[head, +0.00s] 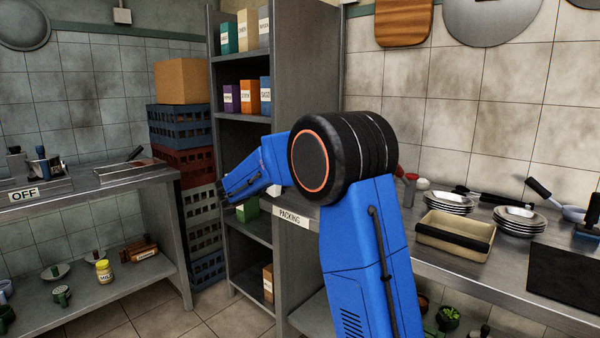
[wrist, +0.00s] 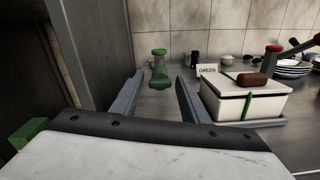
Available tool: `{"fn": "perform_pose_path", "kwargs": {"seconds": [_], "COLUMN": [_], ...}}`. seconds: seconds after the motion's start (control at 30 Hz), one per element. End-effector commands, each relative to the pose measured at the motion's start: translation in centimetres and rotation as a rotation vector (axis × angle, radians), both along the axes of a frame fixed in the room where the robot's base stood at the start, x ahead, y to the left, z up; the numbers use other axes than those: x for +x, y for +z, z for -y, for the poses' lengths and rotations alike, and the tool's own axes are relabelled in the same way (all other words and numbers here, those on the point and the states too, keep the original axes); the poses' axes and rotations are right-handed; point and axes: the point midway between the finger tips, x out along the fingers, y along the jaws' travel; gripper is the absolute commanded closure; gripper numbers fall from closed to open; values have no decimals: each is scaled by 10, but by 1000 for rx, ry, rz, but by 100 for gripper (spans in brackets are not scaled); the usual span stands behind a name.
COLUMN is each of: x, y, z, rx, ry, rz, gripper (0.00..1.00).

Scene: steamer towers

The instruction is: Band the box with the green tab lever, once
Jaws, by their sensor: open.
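The green tab lever (wrist: 158,68) stands upright on the metal counter in the wrist view, with a round green top. My gripper (wrist: 156,104) is open and empty; its two fingers lie left and right of the lever's line, and the lever appears beyond their tips. I cannot tell any touch. A white box (wrist: 225,107) stands to the right, with a green strip (wrist: 247,107) down its front and a brown-red piece on its lid. A sign reading GREEN (wrist: 207,70) is behind it.
A red-topped lever (wrist: 274,58) stands behind the box, near stacked plates (wrist: 292,68). A shelf unit (head: 243,100) is close to my gripper, left of the counter labelled PACKING (head: 290,216). A beige tray (head: 440,240) and plates occupy the counter's right part.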

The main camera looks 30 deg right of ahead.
Motion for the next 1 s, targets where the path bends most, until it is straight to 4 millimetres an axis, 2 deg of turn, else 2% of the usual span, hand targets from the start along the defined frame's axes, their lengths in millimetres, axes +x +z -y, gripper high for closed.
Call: {"fn": "perform_pose_path", "kwargs": {"seconds": [0.1, 0.3, 0.67, 0.83, 1.0], "x": [6, 11, 12, 12, 12], "y": [0, 0, 0, 0, 1], "z": [17, 32, 35, 35, 35], "rx": [-1, -1, 0, 0, 3], "ry": [-2, -1, 0, 0, 0], "rz": [0, -1, 0, 0, -1], "gripper": [59, 59, 59, 100, 100]}}
